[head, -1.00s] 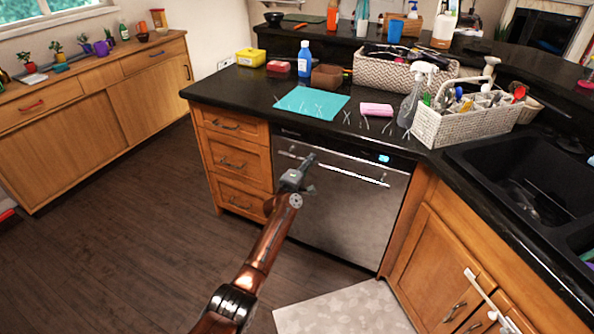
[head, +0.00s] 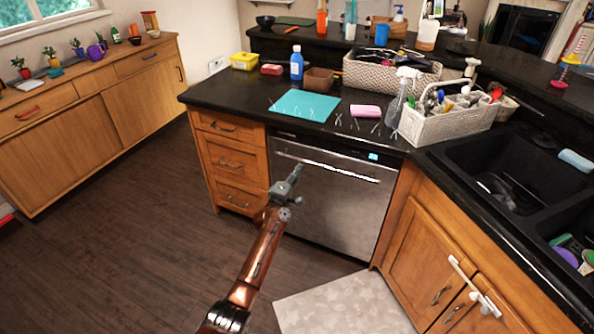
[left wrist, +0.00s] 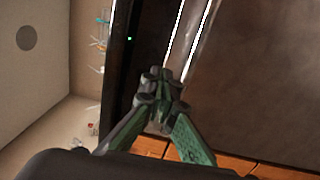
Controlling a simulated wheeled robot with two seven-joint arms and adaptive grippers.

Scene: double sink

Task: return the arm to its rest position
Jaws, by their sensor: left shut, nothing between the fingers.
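My left arm reaches up from the bottom of the head view. Its left gripper (head: 297,172) is shut and empty, seen against the front of the dishwasher (head: 336,205), below the counter edge. In the left wrist view the green-sided fingers of the left gripper (left wrist: 162,78) meet at their tips with nothing between them. The pale bar of the dishwasher handle (left wrist: 187,38) shows beyond the fingertips; I cannot tell the exact gap. My right gripper is not in view.
A double sink (head: 500,165) is at the right. Open wooden floor (head: 130,240) lies at the left.

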